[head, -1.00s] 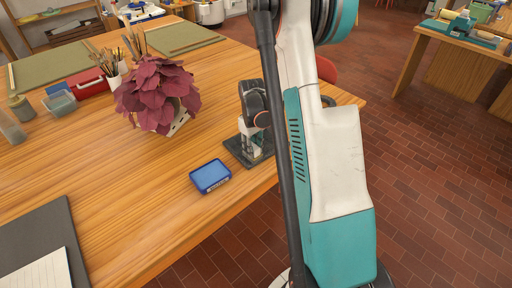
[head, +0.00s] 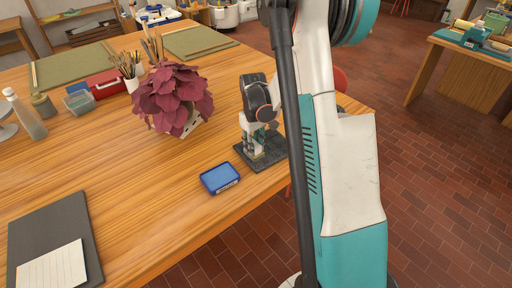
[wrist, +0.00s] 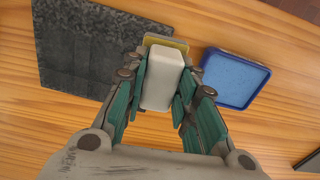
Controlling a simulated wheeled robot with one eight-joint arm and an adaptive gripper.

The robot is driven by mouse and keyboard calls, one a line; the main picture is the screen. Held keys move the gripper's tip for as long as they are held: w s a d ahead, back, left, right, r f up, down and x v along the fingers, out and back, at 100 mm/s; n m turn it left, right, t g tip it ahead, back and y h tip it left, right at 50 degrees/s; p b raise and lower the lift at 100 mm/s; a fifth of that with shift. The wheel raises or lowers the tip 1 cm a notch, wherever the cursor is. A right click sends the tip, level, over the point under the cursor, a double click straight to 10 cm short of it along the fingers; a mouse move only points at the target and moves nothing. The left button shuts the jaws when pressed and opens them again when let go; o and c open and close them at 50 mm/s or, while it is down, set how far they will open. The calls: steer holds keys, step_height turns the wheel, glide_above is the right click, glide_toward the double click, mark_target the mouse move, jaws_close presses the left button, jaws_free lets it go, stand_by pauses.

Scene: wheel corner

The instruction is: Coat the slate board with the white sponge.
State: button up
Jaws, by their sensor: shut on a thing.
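The slate board (head: 272,156) is a dark grey mottled slab lying flat near the table's front edge. It also shows at the upper left in the wrist view (wrist: 75,55). My gripper (wrist: 162,92) is shut on the white sponge (wrist: 161,78), a pale block with a yellowish layer (wrist: 178,42) at its far end. In the wrist view the sponge is by the board's right edge. In the head view my gripper (head: 253,138) is over the board's left part, and the sponge is mostly hidden. I cannot tell whether the sponge touches the board.
A blue tray (head: 220,178) with a blue pad-like inside sits left of the board, close to my gripper. A dark red leafy plant (head: 172,98) stands behind it. A dark mat with lined paper (head: 52,266) lies at the front left. The table between is clear.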

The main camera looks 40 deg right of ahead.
steer(key=shift+r+p, duration=0.4)
steer(key=shift+r, duration=0.65)
